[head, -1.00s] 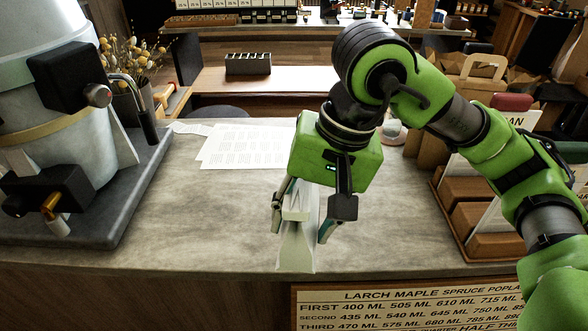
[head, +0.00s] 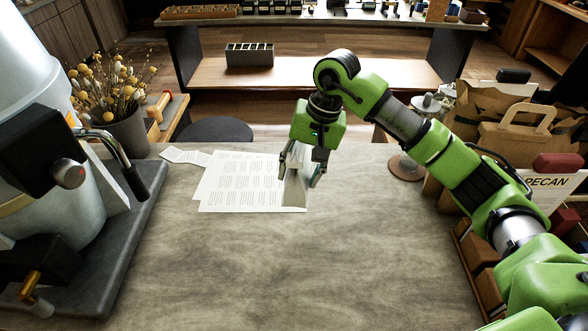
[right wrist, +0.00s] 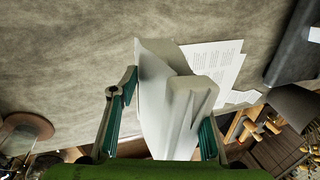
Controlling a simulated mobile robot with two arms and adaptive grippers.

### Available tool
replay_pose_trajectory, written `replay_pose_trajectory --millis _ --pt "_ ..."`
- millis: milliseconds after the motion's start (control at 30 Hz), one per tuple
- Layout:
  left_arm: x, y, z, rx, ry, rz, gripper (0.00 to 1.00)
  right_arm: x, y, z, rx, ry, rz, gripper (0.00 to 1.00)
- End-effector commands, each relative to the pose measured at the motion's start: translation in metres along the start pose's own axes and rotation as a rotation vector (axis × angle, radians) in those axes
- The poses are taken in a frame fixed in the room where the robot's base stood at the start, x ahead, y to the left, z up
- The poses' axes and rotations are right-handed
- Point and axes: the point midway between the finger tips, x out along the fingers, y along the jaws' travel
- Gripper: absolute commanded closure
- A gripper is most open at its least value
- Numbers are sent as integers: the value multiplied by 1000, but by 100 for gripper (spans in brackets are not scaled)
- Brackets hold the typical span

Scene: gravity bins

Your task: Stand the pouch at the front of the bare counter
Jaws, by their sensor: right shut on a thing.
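The pouch (head: 295,194) is pale grey-white, with a wide flat base and a narrower top. My right gripper (head: 303,172) is shut on its upper part, from above. The pouch is upright over the far part of the counter (head: 290,265), beside the right edge of the printed sheets. I cannot tell whether its base touches the counter. In the right wrist view the pouch (right wrist: 153,95) sits between the two fingers of the right gripper (right wrist: 165,112). My left gripper is not in view.
Printed sheets (head: 235,182) lie left of the pouch. A large machine (head: 60,190) on a dark base stands at left. A flower pot (head: 125,130) is behind it. Paper bags (head: 515,135) and a wooden card holder (head: 475,250) stand at right. The counter's near middle is clear.

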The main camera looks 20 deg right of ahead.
Motion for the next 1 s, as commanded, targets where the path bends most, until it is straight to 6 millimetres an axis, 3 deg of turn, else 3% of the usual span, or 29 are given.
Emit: replay_pose_trajectory --millis 567,700,1000 --pt "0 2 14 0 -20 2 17 4 3 -6 -3 2 -3 100" --pt "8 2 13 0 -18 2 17 6 4 -6 -4 5 -1 100" --pt "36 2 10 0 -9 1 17 37 11 -5 -3 3 -2 100"
